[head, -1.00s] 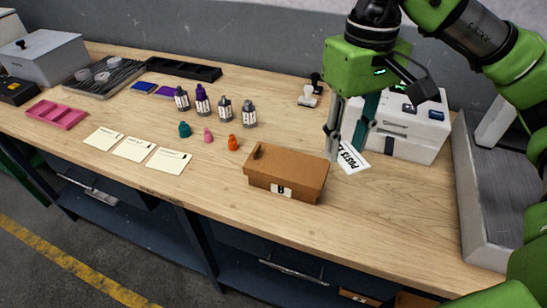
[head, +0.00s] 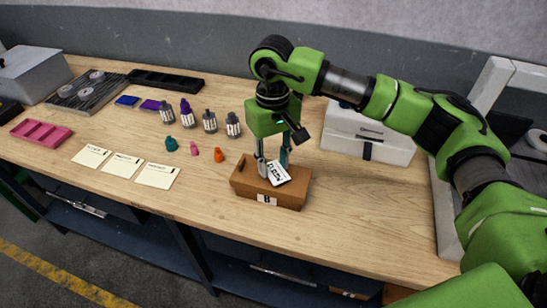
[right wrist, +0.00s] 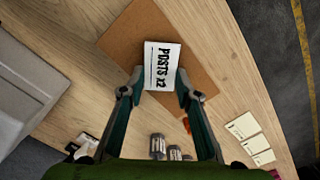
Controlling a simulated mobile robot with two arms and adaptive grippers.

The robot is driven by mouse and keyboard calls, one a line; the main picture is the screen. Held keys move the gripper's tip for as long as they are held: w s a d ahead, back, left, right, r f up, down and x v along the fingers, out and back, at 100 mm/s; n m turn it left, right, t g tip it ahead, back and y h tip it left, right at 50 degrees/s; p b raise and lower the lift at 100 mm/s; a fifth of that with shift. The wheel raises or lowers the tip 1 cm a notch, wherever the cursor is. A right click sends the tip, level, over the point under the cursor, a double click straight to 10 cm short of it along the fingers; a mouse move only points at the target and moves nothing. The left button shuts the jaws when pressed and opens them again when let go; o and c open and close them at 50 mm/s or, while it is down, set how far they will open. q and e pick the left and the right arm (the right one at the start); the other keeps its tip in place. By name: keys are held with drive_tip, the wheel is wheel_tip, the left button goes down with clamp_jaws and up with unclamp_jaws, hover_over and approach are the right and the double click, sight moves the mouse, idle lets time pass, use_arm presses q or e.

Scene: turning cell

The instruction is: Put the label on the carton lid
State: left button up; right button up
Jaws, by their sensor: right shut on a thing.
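The carton (head: 288,200) is a small brown box with a closed lid and a "B" tag on its front. It stands near the middle of the table, and its lid also fills much of the upper right wrist view (right wrist: 130,32). My right gripper (head: 272,167) is over the lid, shut on the white label (head: 278,174). In the right wrist view the label (right wrist: 162,62) reads "POSTS X2" and lies between the fingertips (right wrist: 158,90), over the lid. I cannot tell whether it touches the lid. My left gripper is out of view.
A white label printer (head: 372,143) stands behind the carton to the right. Several small bottles (head: 209,122), loose caps (head: 219,156) and cream cards (head: 123,166) lie to the left. The table in front right of the carton is clear.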

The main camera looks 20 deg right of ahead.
drive_tip(key=shift+d+f, duration=0.1)
drive_tip(key=shift+f, duration=0.25)
drive_tip(key=shift+f+b, duration=0.25)
drive_tip(key=shift+b, duration=0.1)
drive_tip(key=shift+s+f+b, duration=0.4)
drive_tip(key=shift+f+b, duration=0.05)
drive_tip(key=shift+b, duration=0.05)
drive_tip(key=o, duration=0.9)
drive_tip(key=shift+o, duration=0.7)
drive_tip(key=shift+w+f, duration=0.15)
drive_tip(key=shift+w, duration=0.1)
